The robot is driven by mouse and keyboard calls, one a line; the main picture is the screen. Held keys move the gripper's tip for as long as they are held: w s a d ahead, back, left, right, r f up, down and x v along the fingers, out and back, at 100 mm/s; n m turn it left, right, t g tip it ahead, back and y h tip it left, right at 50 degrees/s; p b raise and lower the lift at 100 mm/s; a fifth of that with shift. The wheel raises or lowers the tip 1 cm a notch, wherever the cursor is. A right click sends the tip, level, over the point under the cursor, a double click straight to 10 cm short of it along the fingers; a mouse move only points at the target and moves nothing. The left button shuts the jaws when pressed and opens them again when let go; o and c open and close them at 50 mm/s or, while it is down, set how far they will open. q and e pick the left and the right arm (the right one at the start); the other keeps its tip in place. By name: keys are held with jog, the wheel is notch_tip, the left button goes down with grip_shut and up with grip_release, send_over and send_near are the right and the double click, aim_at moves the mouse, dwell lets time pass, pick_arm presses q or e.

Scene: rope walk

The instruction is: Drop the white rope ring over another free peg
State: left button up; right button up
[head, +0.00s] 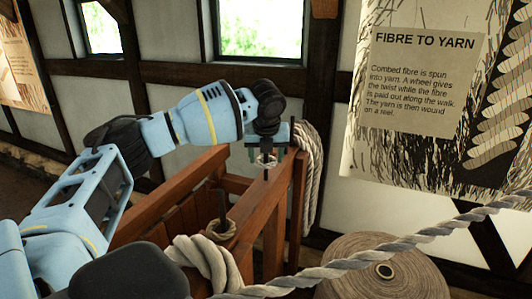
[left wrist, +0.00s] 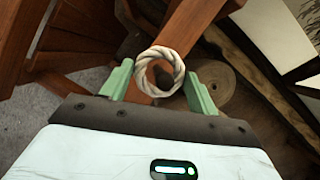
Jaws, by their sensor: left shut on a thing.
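The white rope ring (left wrist: 141,74) sits between the green fingers of my left gripper (left wrist: 158,80) in the left wrist view, and the gripper is shut on it. In the head view my left gripper (head: 267,153) holds the ring (head: 266,160) at the far end of a wooden rail. A short dark peg (head: 266,174) shows just below the ring; I cannot tell whether the ring is around its tip. A nearer dark peg (head: 222,204) has a tan rope ring (head: 219,230) around its base. A third dark peg (head: 291,132) stands behind the gripper. My right gripper is not in view.
The wooden frame (head: 180,190) carries the pegs. A pale rope hank (head: 310,172) hangs at its far end, and thick rope (head: 205,257) lies over its near end. A taut rope (head: 400,244) crosses the right foreground above a large rope coil (head: 345,280).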

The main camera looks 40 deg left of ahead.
aim_at(266, 161)
pick_arm(q)
jog(key=shift+f, duration=1.2)
jog(key=shift+f, duration=0.3)
jog(key=shift+f, duration=0.25)
jog(key=o, duration=1)
jog(key=shift+r, duration=0.1)
jog(key=shift+v, duration=3.85)
